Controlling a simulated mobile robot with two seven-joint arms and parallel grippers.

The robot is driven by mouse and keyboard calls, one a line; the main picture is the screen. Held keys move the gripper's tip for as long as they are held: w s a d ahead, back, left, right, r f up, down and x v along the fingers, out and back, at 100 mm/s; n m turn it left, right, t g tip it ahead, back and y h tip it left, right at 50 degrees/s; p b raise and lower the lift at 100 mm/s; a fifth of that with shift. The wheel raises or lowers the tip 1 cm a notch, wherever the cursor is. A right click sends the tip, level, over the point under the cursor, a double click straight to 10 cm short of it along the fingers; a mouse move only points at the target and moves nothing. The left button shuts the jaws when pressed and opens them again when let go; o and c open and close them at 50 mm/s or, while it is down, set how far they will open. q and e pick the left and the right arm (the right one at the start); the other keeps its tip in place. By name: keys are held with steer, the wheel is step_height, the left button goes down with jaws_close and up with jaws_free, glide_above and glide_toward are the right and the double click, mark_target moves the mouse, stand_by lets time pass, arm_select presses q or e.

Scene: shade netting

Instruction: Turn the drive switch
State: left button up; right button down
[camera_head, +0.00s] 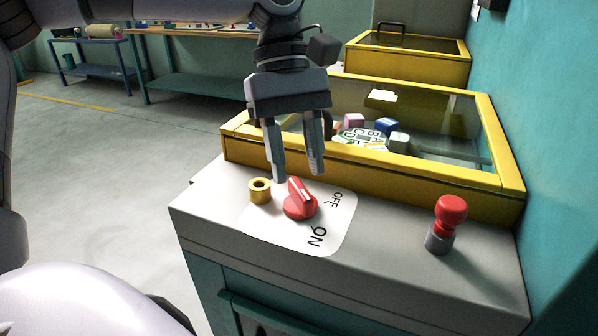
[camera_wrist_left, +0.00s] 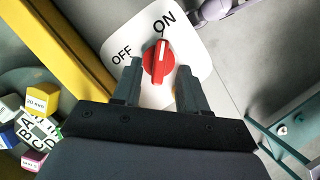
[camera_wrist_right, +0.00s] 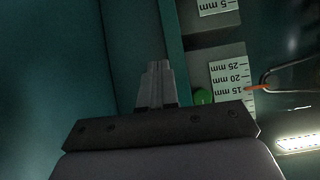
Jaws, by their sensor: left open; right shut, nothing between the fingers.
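The red drive switch (camera_head: 300,201) sits on a white label plate (camera_head: 270,233) marked OFF and ON, on top of a grey cabinet. In the left wrist view the switch (camera_wrist_left: 158,62) has its white line pointing toward the word ON. My left gripper (camera_head: 297,177) is open just above the switch, pointing down. In the left wrist view its fingertips (camera_wrist_left: 160,72) are apart, one on each side of the knob; contact is not clear. My right gripper (camera_wrist_right: 157,68) is shut and empty, away from the switch and outside the head view.
A brass ring (camera_head: 260,191) stands beside the switch. A red-topped knob (camera_head: 449,222) stands at the cabinet's right. A yellow-framed glass-covered box (camera_head: 360,172) with small blocks lies behind. In the right wrist view are a green round part (camera_wrist_right: 203,97) and a millimetre scale label (camera_wrist_right: 233,82).

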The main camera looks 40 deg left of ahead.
arm_select(q)
steer(key=v, duration=0.4)
steer(key=shift+r, duration=0.2)
stand_by(0.3)
